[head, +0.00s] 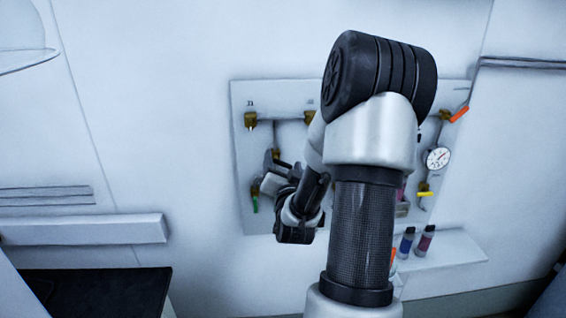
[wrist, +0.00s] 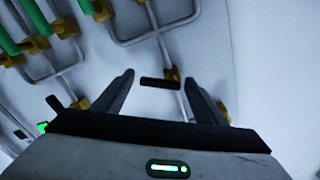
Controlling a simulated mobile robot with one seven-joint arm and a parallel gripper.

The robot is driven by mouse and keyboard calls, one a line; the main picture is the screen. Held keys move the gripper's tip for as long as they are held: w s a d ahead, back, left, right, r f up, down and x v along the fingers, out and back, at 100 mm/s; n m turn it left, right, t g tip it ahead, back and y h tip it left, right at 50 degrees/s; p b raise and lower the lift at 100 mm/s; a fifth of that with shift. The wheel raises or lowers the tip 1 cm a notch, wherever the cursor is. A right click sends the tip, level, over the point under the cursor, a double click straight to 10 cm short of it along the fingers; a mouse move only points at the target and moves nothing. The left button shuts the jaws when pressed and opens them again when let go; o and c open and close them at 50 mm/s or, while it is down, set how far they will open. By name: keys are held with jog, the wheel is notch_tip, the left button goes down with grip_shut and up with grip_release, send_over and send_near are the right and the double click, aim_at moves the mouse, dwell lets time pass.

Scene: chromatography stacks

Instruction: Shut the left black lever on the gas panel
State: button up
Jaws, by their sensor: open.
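The gas panel (head: 240,165) is a pale board on the wall in the head view, partly hidden behind my arm. My gripper (head: 274,168) is at the panel's lower left. In the wrist view my gripper (wrist: 160,78) is open, one finger on each side of a short black lever (wrist: 158,83). This lever lies crosswise on a brass valve (wrist: 173,74) with a pipe; no contact with the fingers shows. A second dark bar (wrist: 53,103) is beside another brass valve, left of the fingers. I cannot tell which lever is the left one.
A green handle (head: 255,203) is just below my gripper; several green handles (wrist: 35,15) show in the wrist view. A gauge (head: 438,158), an orange lever (head: 460,114) and a yellow lever (head: 425,194) are at the right. Bottles (head: 425,240) stand on a lower right ledge.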

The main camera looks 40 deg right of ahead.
jog(key=c, duration=1)
jog(key=shift+c, duration=0.2)
jog(key=shift+n+b, duration=0.3)
jog(key=shift+b, duration=0.35)
jog(key=shift+n+b, duration=0.3)
jog(key=shift+b, duration=0.15)
jog(key=n+b, duration=0.2)
jog(key=b, duration=0.1)
jog(key=shift+r, duration=0.1)
jog(key=n+b, duration=0.1)
jog(key=r+n+b, duration=0.1)
jog(key=b, duration=0.1)
jog(key=shift+n, duration=0.3)
